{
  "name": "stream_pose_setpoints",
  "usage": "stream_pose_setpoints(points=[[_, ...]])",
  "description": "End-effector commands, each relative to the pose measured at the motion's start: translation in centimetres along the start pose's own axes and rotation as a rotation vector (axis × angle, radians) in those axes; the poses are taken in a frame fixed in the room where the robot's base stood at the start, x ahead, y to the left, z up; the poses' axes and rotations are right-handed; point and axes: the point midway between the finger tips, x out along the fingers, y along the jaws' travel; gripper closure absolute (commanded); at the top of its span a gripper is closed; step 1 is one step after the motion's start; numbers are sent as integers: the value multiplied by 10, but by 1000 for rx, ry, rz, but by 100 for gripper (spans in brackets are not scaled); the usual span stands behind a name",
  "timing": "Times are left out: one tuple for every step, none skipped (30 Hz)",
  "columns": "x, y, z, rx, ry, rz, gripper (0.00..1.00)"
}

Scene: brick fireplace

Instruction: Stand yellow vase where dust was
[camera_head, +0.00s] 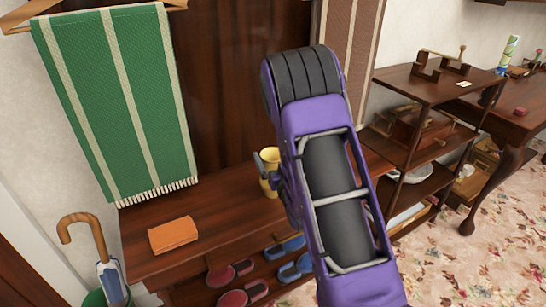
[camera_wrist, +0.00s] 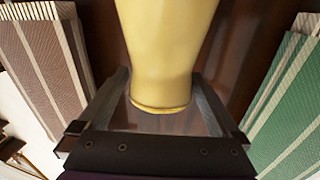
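The yellow vase (camera_head: 270,182) is upright at the right part of the dark wooden bench, partly hidden by my arm in the head view. I cannot tell whether its base touches the bench top. In the wrist view the vase (camera_wrist: 160,50) fills the upper middle, between the two fingers. My gripper (camera_wrist: 160,75) is shut on the vase, with a fingertip against each side. In the head view my gripper (camera_head: 266,164) is mostly hidden behind my purple arm. No dust is visible on the part of the bench top in view.
An orange folded item (camera_head: 173,234) lies on the bench top (camera_head: 215,212) at left. Shoes (camera_head: 243,297) and blue slippers (camera_head: 290,258) sit on the shelf below. A green striped towel (camera_head: 118,105) hangs behind. A shelf unit (camera_head: 425,85) stands right; an umbrella (camera_head: 108,278) stands left.

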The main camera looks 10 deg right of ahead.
Motion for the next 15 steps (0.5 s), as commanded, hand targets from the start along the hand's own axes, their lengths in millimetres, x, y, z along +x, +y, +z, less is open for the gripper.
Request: stream_pose_setpoints(points=[[0, 0, 0, 0, 0, 0, 0], [0, 0, 0, 0, 0, 0, 0], [0, 0, 0, 0, 0, 0, 0], [0, 0, 0, 0, 0, 0, 0], [0, 0, 0, 0, 0, 0, 0], [0, 0, -1, 0, 0, 0, 0], [0, 0, -2, 0, 1, 0, 0], [0, 0, -3, 0, 1, 0, 0], [-3, 0, -3, 1, 0, 0, 0], [-6, 0, -3, 1, -1, 0, 0], [-10, 0, -3, 0, 0, 0, 0], [-17, 0, -2, 0, -2, 1, 0], [-22, 0, -2, 0, -2, 1, 0], [-28, 0, -2, 0, -2, 1, 0], [-37, 0, -2, 1, -3, 2, 0]])
